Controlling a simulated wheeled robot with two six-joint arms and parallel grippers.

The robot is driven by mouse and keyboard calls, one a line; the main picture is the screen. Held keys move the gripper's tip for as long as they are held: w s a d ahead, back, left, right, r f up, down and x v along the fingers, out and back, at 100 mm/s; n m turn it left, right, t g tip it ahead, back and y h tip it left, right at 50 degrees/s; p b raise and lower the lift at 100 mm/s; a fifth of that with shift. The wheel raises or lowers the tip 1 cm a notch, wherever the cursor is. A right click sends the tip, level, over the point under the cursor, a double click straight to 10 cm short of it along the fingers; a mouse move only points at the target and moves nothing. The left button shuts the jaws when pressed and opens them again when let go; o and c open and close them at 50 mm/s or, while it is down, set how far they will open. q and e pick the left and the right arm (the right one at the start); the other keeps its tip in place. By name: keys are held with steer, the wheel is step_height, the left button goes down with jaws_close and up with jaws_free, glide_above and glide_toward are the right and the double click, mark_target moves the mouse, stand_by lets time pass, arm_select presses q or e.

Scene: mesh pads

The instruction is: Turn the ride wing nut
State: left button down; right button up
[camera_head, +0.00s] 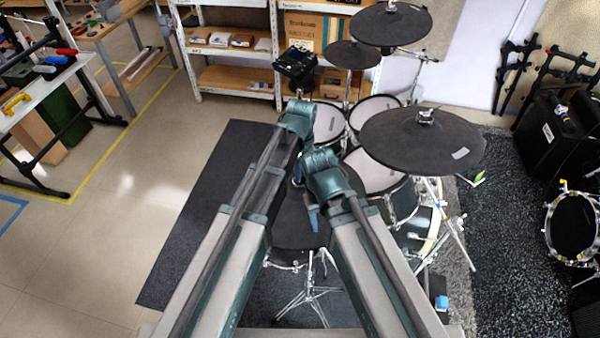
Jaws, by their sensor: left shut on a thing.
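The ride cymbal (385,143) is the large dark pad at the right of the drum kit. Its wing nut (425,115) stands on the stand's tip at the pad's centre, and no gripper touches it. My left gripper (299,172) is partly hidden between my two arms, left of and lower in the picture than the ride. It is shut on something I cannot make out. My right arm is bent in front of the kit, left of the ride. Its gripper cannot be made out behind its own links.
Two smaller cymbals, one of them high (391,24) and one lower (352,55), stand behind the ride. Mesh drum pads (375,170) lie left of and below it. A dark round stool (300,232) sits under my arms. Bare floor (120,220) is open at left.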

arm_select(q)
steer(key=shift+n, duration=0.4)
steer(key=n, duration=0.5)
steer(key=shift+w+n+g, duration=0.1)
steer(key=shift+n+g, duration=0.2)
steer(key=shift+n, duration=0.1)
steer(key=n, duration=0.6)
steer(key=shift+w+g, duration=0.1)
steer(key=shift+g, duration=0.2)
arm_select(e)
steer(key=shift+f, duration=0.1)
arm_select(q)
steer(key=n, duration=0.4)
steer(key=shift+n, duration=0.4)
steer(key=shift+n+h, duration=0.3)
steer(key=shift+n, duration=2)
arm_select(e)
steer(key=shift+f, duration=0.1)
arm_select(q)
steer(key=shift+g, duration=0.3)
steer(key=c, duration=0.9)
jaws_free()
steer(key=shift+c, duration=0.2)
